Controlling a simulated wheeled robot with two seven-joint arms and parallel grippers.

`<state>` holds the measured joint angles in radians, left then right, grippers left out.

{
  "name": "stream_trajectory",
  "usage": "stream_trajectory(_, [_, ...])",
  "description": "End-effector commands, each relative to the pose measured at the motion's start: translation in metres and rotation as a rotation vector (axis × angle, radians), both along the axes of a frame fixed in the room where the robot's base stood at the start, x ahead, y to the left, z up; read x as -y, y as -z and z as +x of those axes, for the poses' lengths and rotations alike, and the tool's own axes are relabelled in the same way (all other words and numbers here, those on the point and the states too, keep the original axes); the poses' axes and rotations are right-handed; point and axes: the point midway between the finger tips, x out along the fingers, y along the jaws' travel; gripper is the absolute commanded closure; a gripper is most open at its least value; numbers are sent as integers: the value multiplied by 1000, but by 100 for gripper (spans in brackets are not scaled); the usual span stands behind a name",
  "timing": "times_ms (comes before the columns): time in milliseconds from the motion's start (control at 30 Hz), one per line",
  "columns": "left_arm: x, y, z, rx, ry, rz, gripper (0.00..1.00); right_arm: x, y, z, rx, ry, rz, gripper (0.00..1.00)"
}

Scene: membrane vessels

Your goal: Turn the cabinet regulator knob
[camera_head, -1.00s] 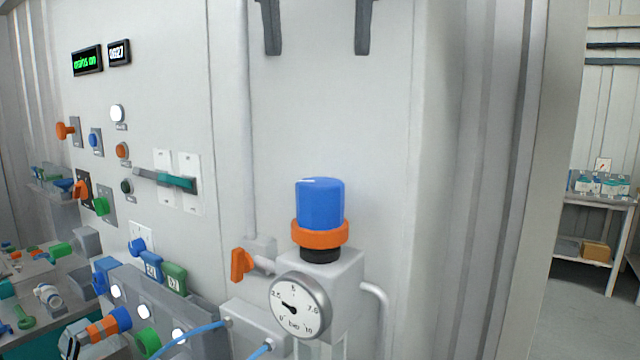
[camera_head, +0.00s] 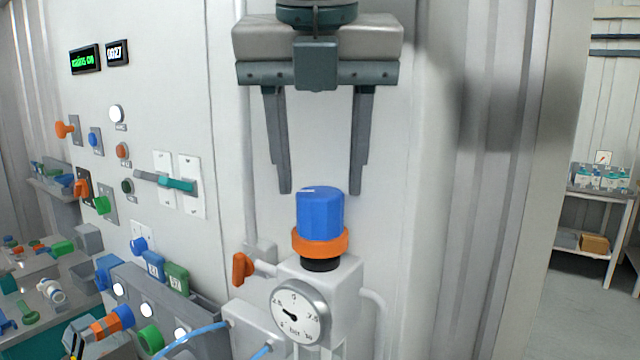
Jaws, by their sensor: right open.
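The regulator knob (camera_head: 320,214) is a blue ribbed cap with a white mark on its top. It stands upright above an orange ring (camera_head: 320,242) on a pale regulator body (camera_head: 337,283). A round pressure gauge (camera_head: 299,312) is on the front of the body. My right gripper (camera_head: 320,192) comes down from the top, fingers pointing down and spread wide. Its fingertips are just above the knob's top, one to each side in the picture, with nothing between them. Whether they touch the knob's sides cannot be told, but they look apart. My left gripper is not in view.
An orange valve handle (camera_head: 242,269) sits close left of the regulator, and a vertical pipe runs up behind it. The wall panel at left carries buttons, switches and a teal-handled lever (camera_head: 176,184). Blue hoses (camera_head: 192,340) run below. Wall right of the knob is clear.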

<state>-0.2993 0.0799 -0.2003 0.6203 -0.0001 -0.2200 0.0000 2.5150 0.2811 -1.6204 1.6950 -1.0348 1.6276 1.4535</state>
Motion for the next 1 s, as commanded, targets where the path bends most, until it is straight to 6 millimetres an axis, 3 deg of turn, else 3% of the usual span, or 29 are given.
stream_trajectory(300, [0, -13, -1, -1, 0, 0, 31, 1, 33, 13, -2, -1, -2, 52])
stream_trajectory(700, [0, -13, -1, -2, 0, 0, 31, 1, 38, 15, -1, -1, 0, 52])
stream_trajectory(833, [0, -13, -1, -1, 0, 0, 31, 1, 38, 15, -1, -1, 0, 83])
stream_trajectory(1000, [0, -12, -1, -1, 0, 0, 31, 1, 38, 15, -1, 1, 0, 82])
